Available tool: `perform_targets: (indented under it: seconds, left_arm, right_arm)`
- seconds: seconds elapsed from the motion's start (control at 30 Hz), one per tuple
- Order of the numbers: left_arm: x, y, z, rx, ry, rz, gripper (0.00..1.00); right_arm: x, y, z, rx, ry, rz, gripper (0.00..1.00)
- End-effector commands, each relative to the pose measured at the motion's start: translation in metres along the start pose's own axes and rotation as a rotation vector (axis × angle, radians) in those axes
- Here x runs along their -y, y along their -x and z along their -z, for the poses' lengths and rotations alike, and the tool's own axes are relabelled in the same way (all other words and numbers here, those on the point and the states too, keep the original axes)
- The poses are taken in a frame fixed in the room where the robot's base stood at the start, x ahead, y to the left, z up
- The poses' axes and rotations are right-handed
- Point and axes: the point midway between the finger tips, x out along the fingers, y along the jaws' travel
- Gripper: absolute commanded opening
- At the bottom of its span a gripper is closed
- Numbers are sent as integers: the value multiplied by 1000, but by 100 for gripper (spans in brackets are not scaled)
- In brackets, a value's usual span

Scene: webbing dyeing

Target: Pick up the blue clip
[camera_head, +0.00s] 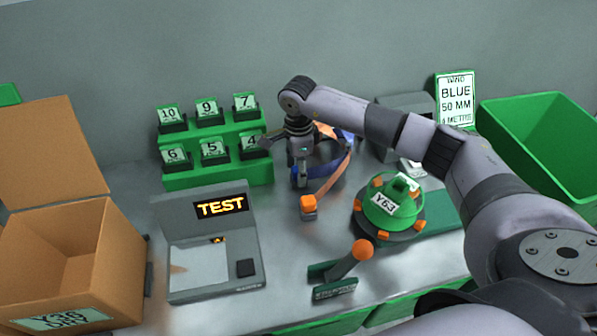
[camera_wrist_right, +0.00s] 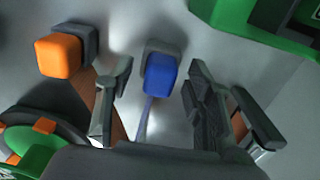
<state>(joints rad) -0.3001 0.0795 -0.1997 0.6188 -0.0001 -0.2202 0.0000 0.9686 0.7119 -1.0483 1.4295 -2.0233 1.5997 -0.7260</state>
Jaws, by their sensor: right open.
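The blue clip (camera_wrist_right: 160,76) shows in the right wrist view as a blue block with a dark grey end, lying on the metal table with a blue strap running from it. My right gripper (camera_wrist_right: 155,100) is open, with one finger on each side of the blue clip and a visible gap to both. In the head view my right gripper (camera_head: 302,180) points down beside the green stand and hides the blue clip. The blue strap (camera_head: 335,168) shows behind it. My left gripper is not in view.
An orange clip (camera_head: 308,203) on an orange strap lies close by; it also shows in the right wrist view (camera_wrist_right: 58,56). The green stand (camera_head: 215,175) with numbered cards is left of my gripper. A green domed device (camera_head: 390,207), a TEST device (camera_head: 212,250) and an orange-knobbed lever (camera_head: 362,250) stand nearer.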

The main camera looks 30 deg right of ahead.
Motion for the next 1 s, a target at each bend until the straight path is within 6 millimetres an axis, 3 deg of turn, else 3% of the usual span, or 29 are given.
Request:
perform_targets:
  seconds: [0.13, 0.8, 1.0]
  left_arm:
    - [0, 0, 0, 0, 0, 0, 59]
    - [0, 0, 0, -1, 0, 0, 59]
    - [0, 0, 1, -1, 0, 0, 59]
  right_arm:
    - [0, 0, 0, 0, 0, 0, 47]
    - [0, 1, 0, -1, -1, 0, 2]
    - [0, 1, 0, 0, -1, 1, 1]
